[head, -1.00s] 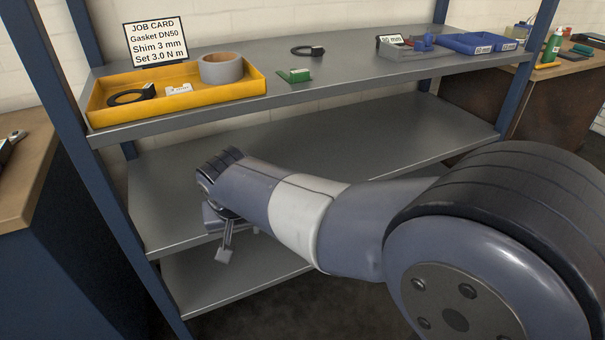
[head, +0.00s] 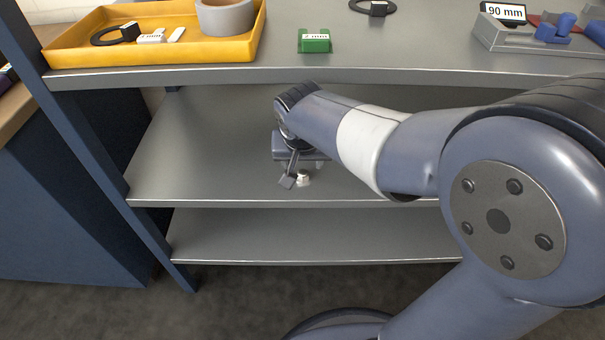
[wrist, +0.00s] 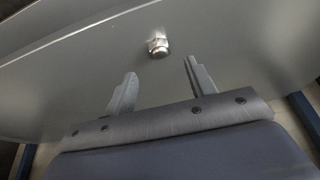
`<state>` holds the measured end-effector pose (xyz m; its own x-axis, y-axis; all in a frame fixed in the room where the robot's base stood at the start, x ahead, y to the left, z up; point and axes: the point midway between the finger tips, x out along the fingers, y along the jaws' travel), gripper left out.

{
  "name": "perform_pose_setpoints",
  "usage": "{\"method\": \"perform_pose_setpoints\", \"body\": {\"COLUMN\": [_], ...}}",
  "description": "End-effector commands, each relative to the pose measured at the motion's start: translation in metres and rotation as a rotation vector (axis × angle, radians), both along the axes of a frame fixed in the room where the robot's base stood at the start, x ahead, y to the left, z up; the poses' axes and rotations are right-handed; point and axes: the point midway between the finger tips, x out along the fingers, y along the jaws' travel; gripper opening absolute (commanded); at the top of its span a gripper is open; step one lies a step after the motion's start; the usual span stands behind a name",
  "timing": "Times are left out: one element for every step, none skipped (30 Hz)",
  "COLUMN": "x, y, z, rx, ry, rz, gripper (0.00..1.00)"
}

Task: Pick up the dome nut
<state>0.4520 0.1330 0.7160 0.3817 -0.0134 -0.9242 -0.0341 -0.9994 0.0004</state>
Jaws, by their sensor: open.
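The dome nut (wrist: 158,46) is a small shiny metal piece on the grey middle shelf. In the wrist view it lies ahead of my fingertips, between their lines and nearer the middle of the picture. In the head view the dome nut (head: 303,178) shows as a small pale piece just right of a finger, near the shelf's front edge. My gripper (wrist: 158,78) is open and empty, its two fingers wide apart. In the head view my gripper (head: 296,181) hangs over the middle shelf, partly hidden by my own wrist.
The upper shelf (head: 400,75) is above and behind my wrist. The middle shelf (head: 190,150) is otherwise bare where visible.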

Motion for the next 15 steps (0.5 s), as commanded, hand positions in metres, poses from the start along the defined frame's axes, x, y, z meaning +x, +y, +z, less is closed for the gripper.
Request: {"method": "perform_pose_setpoints", "body": {"x": [0.003,0.004,0.005,0.006,0.006,0.007,0.008,0.01,0.012,0.013,0.015,0.018,0.02,0.021,0.023], "y": [0.0,0.0,0.0,0.0,0.0,0.0,0.0,-0.001,-0.001,-0.001,-0.001,-0.001,-0.001,-0.001,-0.001], "z": [-0.01,-0.012,-0.014,-0.015,-0.016,-0.019,-0.022,-0.025,-0.031,-0.036,-0.04,-0.047,-0.052,-0.055,-0.06], "rx": [0.0,-0.001,0.0,0.0,0.0,0.0,-0.001,-0.001,-0.001,-0.001,-0.001,-0.001,-0.001,-0.001,-0.001], "ry": [0.002,0.001,0.0,0.0,0.0,0.0,0.001,0.001,0.001,0.002,0.002,0.002,0.002,0.002,0.002], "rz": [-0.001,0.0,0.0,0.0,0.0,0.0,0.0,0.0,0.0,0.0,0.0,0.0,0.0,0.0,0.0], "gripper": [0.53,0.53,0.53,0.53,0.53,0.53,0.53,0.53,0.53,0.53,0.53,0.53,0.53,0.53,0.53]}}
